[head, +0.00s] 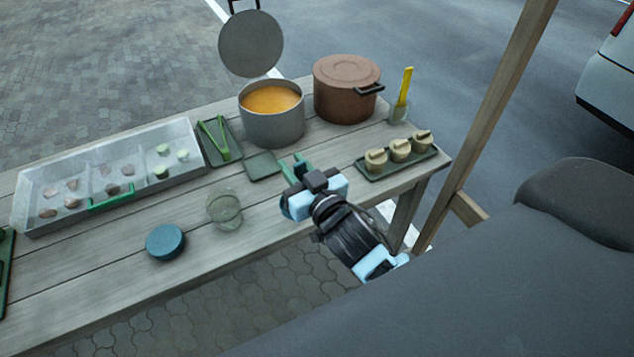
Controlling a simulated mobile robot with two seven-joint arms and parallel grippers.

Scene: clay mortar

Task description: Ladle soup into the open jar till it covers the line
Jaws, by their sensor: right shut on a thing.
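An open clear glass jar (224,210) stands near the front edge of the table. I cannot make out its line or any soup in it. Orange soup (271,99) fills a grey pot (273,128) at the back, with its round lid (251,44) raised behind it. My right gripper (305,180) is to the right of the jar, in front of the pot. It is shut on a green tool (300,165), which it mostly hides; I cannot tell whether this is the ladle. My left gripper is out of view.
A teal round lid (165,243) lies left of the jar. A lidded brown pot (346,92), a cup with a yellow utensil (404,88) and a tray of small jars (377,172) are right. A divided food box (60,222) and green tongs (215,140) are left.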

